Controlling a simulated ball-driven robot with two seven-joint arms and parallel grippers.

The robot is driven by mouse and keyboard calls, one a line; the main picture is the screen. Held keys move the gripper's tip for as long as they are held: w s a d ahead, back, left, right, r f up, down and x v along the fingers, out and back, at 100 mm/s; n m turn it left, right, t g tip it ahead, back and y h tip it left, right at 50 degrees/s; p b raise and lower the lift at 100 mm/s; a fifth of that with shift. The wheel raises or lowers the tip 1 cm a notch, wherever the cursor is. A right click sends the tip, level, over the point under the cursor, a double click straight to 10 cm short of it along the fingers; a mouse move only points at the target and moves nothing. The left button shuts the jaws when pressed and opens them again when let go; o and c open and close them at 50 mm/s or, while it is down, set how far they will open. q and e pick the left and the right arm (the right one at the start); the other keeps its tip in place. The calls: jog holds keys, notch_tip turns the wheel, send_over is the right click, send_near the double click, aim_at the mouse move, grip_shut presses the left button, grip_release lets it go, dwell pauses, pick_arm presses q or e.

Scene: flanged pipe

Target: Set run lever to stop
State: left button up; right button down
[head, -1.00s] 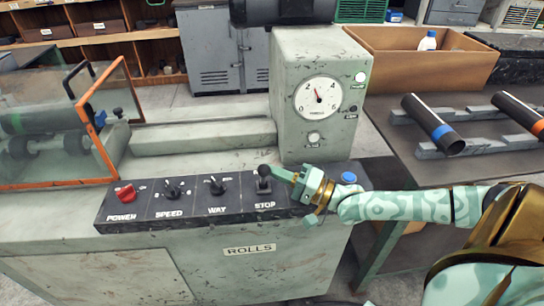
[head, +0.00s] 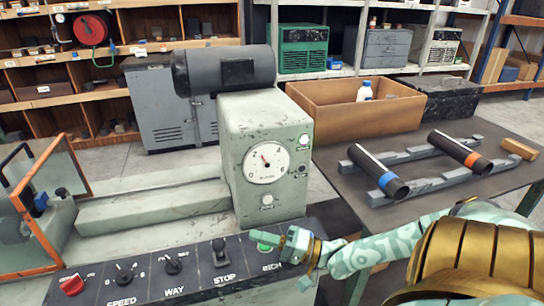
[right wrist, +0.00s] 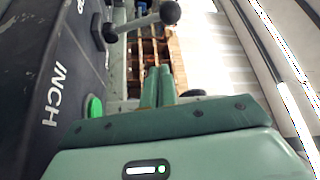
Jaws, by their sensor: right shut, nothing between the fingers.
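The run lever (head: 219,252) has a black ball knob and rises from the dark control panel, above the STOP label. Its exact tilt is hard to judge. In the right wrist view the lever's knob (right wrist: 170,12) and metal stem show at the top, beyond my fingertips. My right gripper (head: 262,236) is to the right of the lever, over the INCH area, apart from the knob. In the right wrist view my right gripper's fingers (right wrist: 158,72) are together and empty. My left gripper is not in view.
The green INCH button (right wrist: 95,108) is close beside my right gripper. A red POWER knob (head: 71,285), SPEED knob (head: 124,272) and WAY knob (head: 173,263) line the panel to the left. The gauge housing (head: 265,125) rises behind. A table (head: 420,210) with pipes is at right.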

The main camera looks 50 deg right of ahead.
jog(key=shift+s+d+f, duration=0.15)
jog(key=shift+s+d, duration=0.3)
jog(key=shift+s, duration=0.1)
jog(key=shift+s+d, duration=0.2)
jog(key=shift+s, duration=0.25)
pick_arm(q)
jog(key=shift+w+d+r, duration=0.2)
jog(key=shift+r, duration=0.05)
pick_arm(e)
jog(key=shift+f, duration=0.1)
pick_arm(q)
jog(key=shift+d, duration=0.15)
pick_arm(e)
jog(key=shift+s, duration=0.1)
